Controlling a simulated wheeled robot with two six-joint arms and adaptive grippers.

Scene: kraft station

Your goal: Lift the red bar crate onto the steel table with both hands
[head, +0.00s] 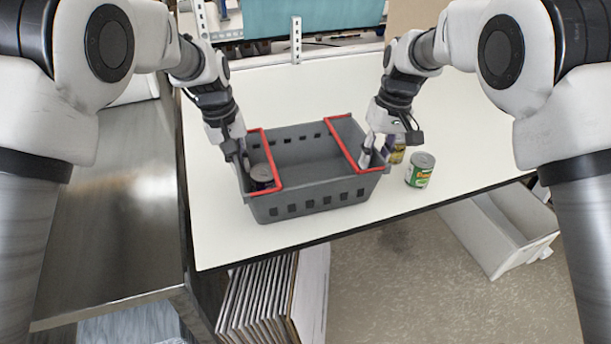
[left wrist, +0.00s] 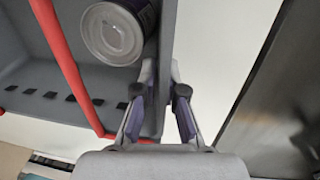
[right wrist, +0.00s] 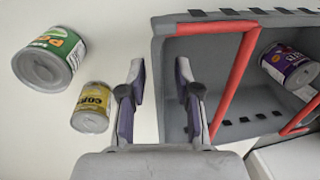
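The bar crate (head: 312,200) is a grey basket with two red bars. It stands on the white table (head: 228,240), left of the cans, with a dark can (head: 261,175) inside at its left end. My left gripper (head: 240,160) is at the crate's left wall; in the left wrist view its fingers (left wrist: 163,72) lie close on both sides of that wall, shut on it. My right gripper (head: 374,152) is at the right wall; in the right wrist view its fingers (right wrist: 160,75) stand apart, one inside and one outside the wall. The steel table (head: 110,200) is at the left.
A green can (head: 419,170) and a yellow corn can (right wrist: 92,107) stand on the white table just right of the crate. Flat cardboard (head: 262,300) stands below the white table's front edge. A white bin (head: 500,230) is on the floor at right.

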